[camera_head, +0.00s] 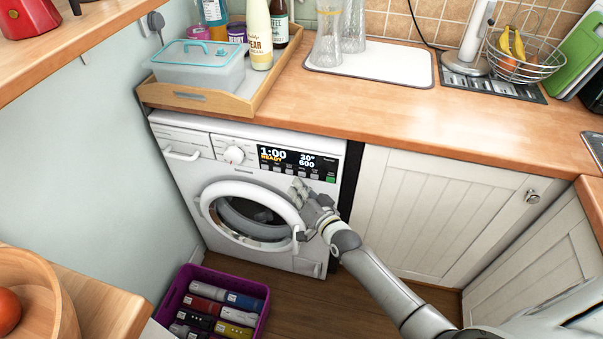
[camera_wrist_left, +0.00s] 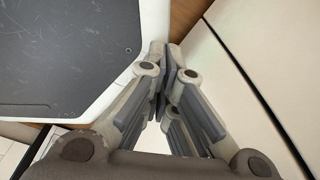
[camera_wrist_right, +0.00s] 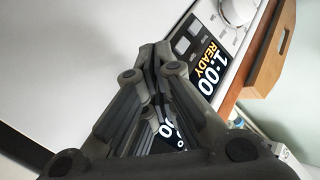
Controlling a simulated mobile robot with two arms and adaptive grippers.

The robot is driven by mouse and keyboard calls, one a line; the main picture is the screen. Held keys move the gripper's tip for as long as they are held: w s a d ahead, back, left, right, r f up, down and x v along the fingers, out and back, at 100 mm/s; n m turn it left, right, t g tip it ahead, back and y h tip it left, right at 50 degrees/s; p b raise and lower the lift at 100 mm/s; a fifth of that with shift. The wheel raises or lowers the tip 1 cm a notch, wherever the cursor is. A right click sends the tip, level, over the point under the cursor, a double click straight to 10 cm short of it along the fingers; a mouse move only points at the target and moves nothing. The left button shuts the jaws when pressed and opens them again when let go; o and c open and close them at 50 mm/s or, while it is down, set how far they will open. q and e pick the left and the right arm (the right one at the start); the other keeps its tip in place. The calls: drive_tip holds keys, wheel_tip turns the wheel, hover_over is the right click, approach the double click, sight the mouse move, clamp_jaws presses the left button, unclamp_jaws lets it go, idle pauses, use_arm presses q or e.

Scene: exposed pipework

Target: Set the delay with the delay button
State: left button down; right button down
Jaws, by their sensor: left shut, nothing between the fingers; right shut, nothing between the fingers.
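The white washing machine (camera_head: 190,165) stands under the counter, its round door (camera_head: 210,205) closed. Its black display (camera_head: 290,158) reads "1:00 READY" with "30°" and "600"; the display also shows in the right wrist view (camera_wrist_right: 209,67). A row of small buttons (camera_head: 290,172) runs under the display, and two grey ones (camera_wrist_right: 182,45) show in the right wrist view. I cannot read which is the delay button. My right gripper (camera_head: 298,186) is shut and empty, just below the panel's right part; contact is unclear. My left gripper (camera_wrist_left: 166,75) is shut and empty, away from the machine.
A wooden tray (camera_head: 225,105) with a lidded box and bottles stands on the counter (camera_head: 350,110) above. A purple crate (camera_head: 172,305) of bottles sits on the floor before the machine. White cabinets (camera_head: 440,200) stand to the right. A round dial (camera_head: 234,155) is left of the display.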

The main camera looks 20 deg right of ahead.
drive_tip(key=s+a+p, duration=0.1)
drive_tip(key=s, duration=0.1)
drive_tip(key=s+a+p, duration=0.1)
drive_tip(key=s, duration=0.1)
drive_tip(key=shift+a+p, duration=0.3)
drive_tip(key=shift+a, duration=0.1)
idle(0.8)
